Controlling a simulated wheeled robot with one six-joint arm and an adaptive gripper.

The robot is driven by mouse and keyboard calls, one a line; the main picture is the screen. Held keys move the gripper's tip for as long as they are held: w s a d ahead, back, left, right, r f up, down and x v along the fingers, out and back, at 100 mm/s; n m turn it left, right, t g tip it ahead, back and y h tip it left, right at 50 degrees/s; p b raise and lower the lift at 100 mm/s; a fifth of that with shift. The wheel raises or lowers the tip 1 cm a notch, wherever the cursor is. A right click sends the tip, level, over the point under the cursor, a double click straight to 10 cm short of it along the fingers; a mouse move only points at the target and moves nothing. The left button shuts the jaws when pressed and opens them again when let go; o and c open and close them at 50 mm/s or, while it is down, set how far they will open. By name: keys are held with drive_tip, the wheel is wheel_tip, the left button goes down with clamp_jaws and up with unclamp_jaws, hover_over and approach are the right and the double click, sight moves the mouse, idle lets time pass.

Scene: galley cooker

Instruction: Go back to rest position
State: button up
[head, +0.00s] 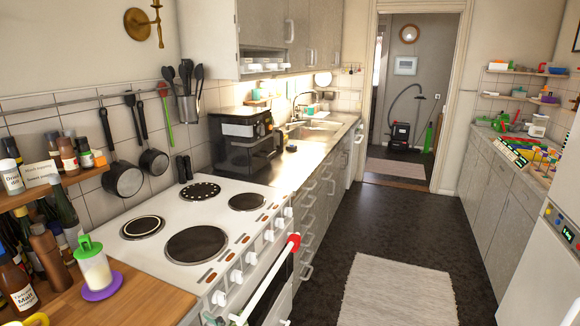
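My gripper and arm do not clearly show in the head view, so I cannot see whether the gripper is open or shut. The white cooker (172,220) stands at the left front with several dark hotplates on its top and a row of white knobs (236,277) along its front. A pale bar with a red end (294,243) runs across the cooker's front, just below the knobs. The oven front is only partly in view.
A wooden counter (135,300) with bottles and a green-lidded jar (94,263) is at the lower left. Pans (123,179) hang on the wall. A black coffee machine (243,142) stands beyond the cooker. The dark floor (330,215) and pale rug (392,290) are clear.

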drive_tip(key=s+d+f+n+t+h, duration=0.1)
drive_tip(key=s+d+f+n+h, duration=0.15)
drive_tip(key=s+d+f, duration=0.5)
drive_tip(key=s+d+f+n+t+h, duration=0.2)
drive_tip(key=s+d+f+h, duration=0.15)
drive_tip(key=d, duration=0.65)
drive_tip(key=s+d+f+n+t+h, duration=0.1)
drive_tip(key=s+d+f+n+h, duration=0.15)
drive_tip(key=s+d+f, duration=0.5)
drive_tip(key=s+d+r+n+h, duration=0.2)
drive_tip(key=s+d+r+n, duration=0.2)
drive_tip(key=s, duration=0.4)
drive_tip(key=s+d+r+n+h, duration=0.2)
drive_tip(key=s+d+r+n, duration=0.3)
drive_tip(key=s, duration=0.4)
drive_tip(key=s+d+r+n+t+h, duration=0.1)
drive_tip(key=s+d+r+n+h, duration=0.1)
drive_tip(key=s+d+r+n, duration=0.3)
drive_tip(key=s+d+n, duration=0.1)
drive_tip(key=s, duration=0.3)
drive_tip(key=shift+r, duration=0.1)
